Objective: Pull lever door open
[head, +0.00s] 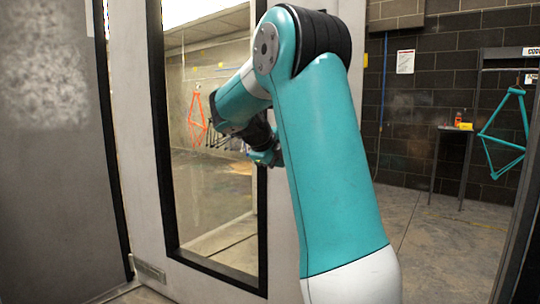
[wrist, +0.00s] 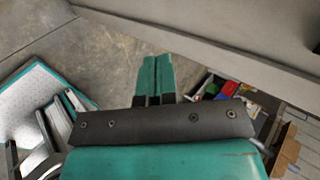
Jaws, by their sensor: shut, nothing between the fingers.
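The door (head: 215,140) is a pale panel with a tall black-framed window, in the middle of the head view. To its right the room beyond shows through a wide gap, so the door appears to stand open. I see no lever in either view; my arm covers part of the door's right side. My gripper (head: 272,158) is partly hidden by my arm, in front of the door's right part. In the wrist view its two teal fingers (wrist: 155,75) are together and empty. A pale panel (wrist: 220,50), probably the door's lower part, runs beyond them; they look apart from it.
A dark grey panel (head: 50,170) stands at the left. Through the gap are a small table (head: 455,130) with bottles, a teal bike frame (head: 508,135) and bare concrete floor (head: 440,240). An orange frame (head: 197,115) shows in the window. Coloured items (wrist: 222,92) lie low in the wrist view.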

